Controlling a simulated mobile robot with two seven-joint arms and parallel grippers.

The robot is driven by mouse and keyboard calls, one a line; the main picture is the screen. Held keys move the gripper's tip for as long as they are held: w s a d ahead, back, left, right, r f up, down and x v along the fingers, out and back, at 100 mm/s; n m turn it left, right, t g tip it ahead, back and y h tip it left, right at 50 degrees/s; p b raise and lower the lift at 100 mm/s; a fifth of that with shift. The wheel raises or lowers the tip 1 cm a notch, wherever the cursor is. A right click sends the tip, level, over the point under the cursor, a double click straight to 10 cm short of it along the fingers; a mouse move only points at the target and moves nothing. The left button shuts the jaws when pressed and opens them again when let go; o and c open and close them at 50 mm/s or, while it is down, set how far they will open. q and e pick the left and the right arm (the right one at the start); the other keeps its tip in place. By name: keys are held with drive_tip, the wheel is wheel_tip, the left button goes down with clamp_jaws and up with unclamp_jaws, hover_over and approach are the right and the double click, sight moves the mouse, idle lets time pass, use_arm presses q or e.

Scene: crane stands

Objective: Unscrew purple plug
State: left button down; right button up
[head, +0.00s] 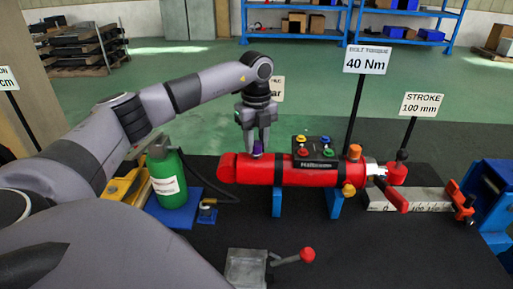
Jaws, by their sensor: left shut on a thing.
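The purple plug (257,148) sits on top of the red cylinder (310,176), near its left end. My left gripper (257,142) comes down from above and is shut on the plug, with its fingers on either side and partly hiding it. The red cylinder lies level on blue supports (277,202) on the dark table. My right gripper is not in view.
A black block with coloured knobs (313,152) stands on the cylinder, and an orange plug (354,151) is at its right. A green bottle (170,178) stands left. A lever with a red knob (307,254) is in front. Signs rise behind.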

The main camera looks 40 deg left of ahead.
use_arm(q)
drive_tip(key=shift+w+r+n, duration=0.1)
drive_tip(key=shift+r+n, duration=0.05)
drive_tip(key=shift+n, duration=0.65)
drive_tip(key=n, duration=0.5)
drive_tip(key=c, duration=0.7)
unclamp_jaws()
drive_tip(key=shift+c, duration=0.8)
